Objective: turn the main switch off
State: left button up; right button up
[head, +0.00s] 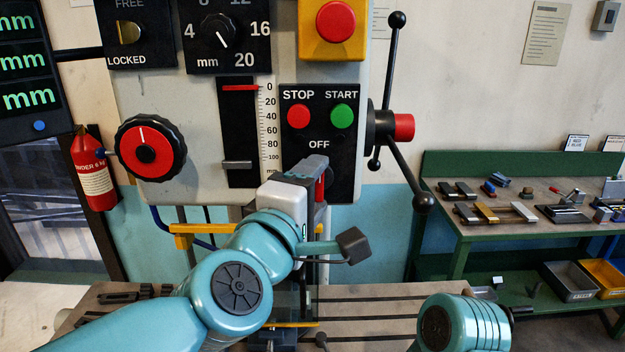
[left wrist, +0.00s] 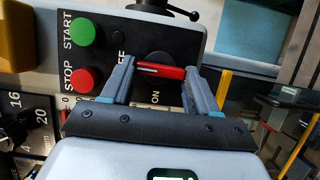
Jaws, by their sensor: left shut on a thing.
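The main switch is on the black panel (head: 345,112), below the OFF label (head: 319,144). In the head view my left gripper (head: 312,174) covers most of it, and a strip of its red handle (head: 320,190) shows beside the gripper. In the left wrist view the red handle (left wrist: 160,71) lies between the two fingers of my left gripper, which is shut on it. Its white-marked end points left, toward the partly hidden OFF label (left wrist: 119,42). The ON label (left wrist: 157,97) lies below the handle. My right gripper is out of view.
Red STOP (head: 299,116) and green START (head: 342,116) buttons sit just above the switch. A three-armed lever (head: 392,128) sticks out at the right of the panel. A slotted machine table (head: 370,302) lies below; a green workbench (head: 530,205) stands at the right.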

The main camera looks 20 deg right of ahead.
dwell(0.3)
pick_arm(q)
jog(key=o, duration=1.1)
jog(key=shift+s, duration=0.1)
jog(key=shift+c, duration=0.2)
jog(key=shift+s+a, duration=0.15)
jog(key=shift+a, duration=0.05)
jog(key=v, duration=1.6)
jog(key=shift+d, duration=0.15)
